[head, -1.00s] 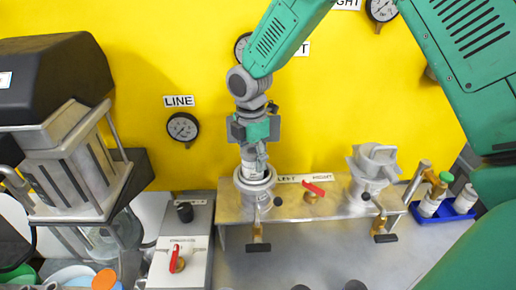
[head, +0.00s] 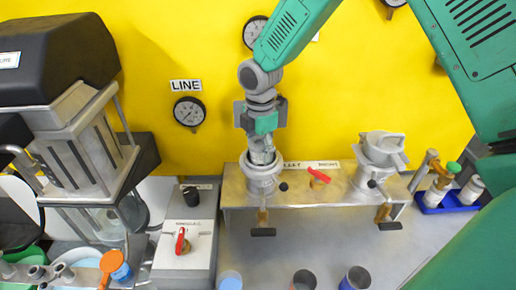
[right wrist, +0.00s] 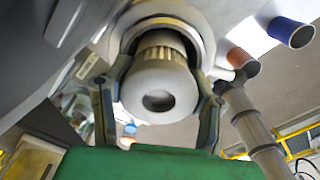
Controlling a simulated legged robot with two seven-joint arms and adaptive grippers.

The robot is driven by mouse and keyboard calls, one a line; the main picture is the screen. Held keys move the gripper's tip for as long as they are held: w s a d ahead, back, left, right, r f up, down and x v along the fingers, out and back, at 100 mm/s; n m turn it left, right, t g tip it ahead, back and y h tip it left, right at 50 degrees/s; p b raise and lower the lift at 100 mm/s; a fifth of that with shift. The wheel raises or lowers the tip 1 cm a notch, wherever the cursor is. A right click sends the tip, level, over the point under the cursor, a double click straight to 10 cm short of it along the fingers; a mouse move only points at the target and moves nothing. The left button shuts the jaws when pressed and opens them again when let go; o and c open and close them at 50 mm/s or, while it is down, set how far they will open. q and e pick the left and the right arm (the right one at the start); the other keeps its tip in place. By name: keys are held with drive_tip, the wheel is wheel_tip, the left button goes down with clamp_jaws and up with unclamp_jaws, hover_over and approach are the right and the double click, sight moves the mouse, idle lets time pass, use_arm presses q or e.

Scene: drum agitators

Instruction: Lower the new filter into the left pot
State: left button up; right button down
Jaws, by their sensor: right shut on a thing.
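The left pot (head: 262,185) is a metal cup with a wide rim on the steel bench. My right gripper (head: 262,154) points down into its mouth, with the fingertips at about rim level. In the right wrist view the gripper (right wrist: 158,84) is shut on the new filter (right wrist: 157,92), with one finger on each side of its pale round end cap. Tan pleats show beyond the cap, inside the ring of the pot (right wrist: 205,35). The filter's far end is hidden, so I cannot tell whether it touches the bottom. My left gripper is not in view.
The right pot (head: 378,165) has a pale handled part on top. A red-handled valve (head: 319,176) sits between the pots. A blue tray (head: 440,200) holds bottles at right. Several cups (head: 304,280) stand in front, and a black-topped machine (head: 60,60) is at left.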

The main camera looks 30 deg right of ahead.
drive_tip(key=shift+d+f, duration=0.35)
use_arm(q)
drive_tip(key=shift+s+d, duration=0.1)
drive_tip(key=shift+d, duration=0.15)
use_arm(e)
drive_tip(key=shift+s, duration=0.1)
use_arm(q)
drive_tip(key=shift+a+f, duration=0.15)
use_arm(e)
drive_tip(key=shift+a+f, duration=0.25)
drive_tip(key=shift+f, duration=0.05)
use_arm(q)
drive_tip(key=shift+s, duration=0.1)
use_arm(e)
drive_tip(key=shift+s, duration=0.1)
